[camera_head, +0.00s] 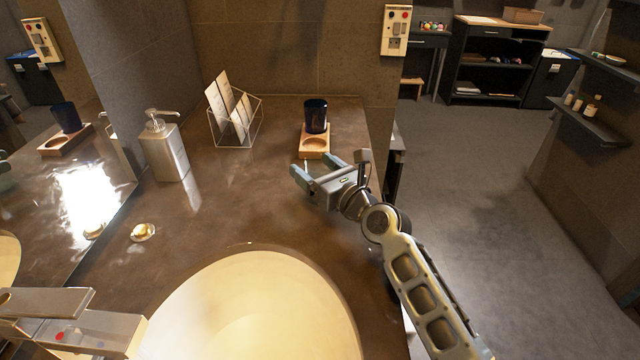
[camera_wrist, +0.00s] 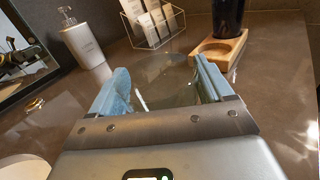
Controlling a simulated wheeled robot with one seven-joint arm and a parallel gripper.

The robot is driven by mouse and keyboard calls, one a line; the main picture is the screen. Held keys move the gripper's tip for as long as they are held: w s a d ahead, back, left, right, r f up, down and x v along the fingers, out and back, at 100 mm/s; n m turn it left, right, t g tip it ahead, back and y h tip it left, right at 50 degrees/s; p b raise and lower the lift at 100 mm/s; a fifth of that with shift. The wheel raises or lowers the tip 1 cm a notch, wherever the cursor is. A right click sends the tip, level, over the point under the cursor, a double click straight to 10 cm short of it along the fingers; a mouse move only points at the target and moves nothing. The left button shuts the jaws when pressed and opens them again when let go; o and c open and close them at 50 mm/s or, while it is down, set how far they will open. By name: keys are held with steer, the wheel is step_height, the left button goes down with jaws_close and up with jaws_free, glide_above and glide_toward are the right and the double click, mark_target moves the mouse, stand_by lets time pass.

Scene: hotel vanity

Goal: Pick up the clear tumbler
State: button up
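My gripper (camera_head: 316,166) is over the counter, in front of the wooden tray, with its two blue-green fingers spread apart. In the wrist view my gripper (camera_wrist: 162,80) shows a faint, see-through round shape between the fingers, which looks like the clear tumbler (camera_wrist: 165,70). Its outline is hard to make out, and I cannot tell whether either finger touches it. I cannot pick the tumbler out clearly in the head view.
A dark blue cup (camera_head: 316,116) stands on a wooden tray (camera_head: 314,147) just behind my gripper. A clear card holder (camera_head: 235,122) and soap dispenser (camera_head: 164,150) stand left. The counter's right edge is close.

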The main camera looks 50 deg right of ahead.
steer(key=c, duration=0.8)
steer(key=shift+o, duration=0.2)
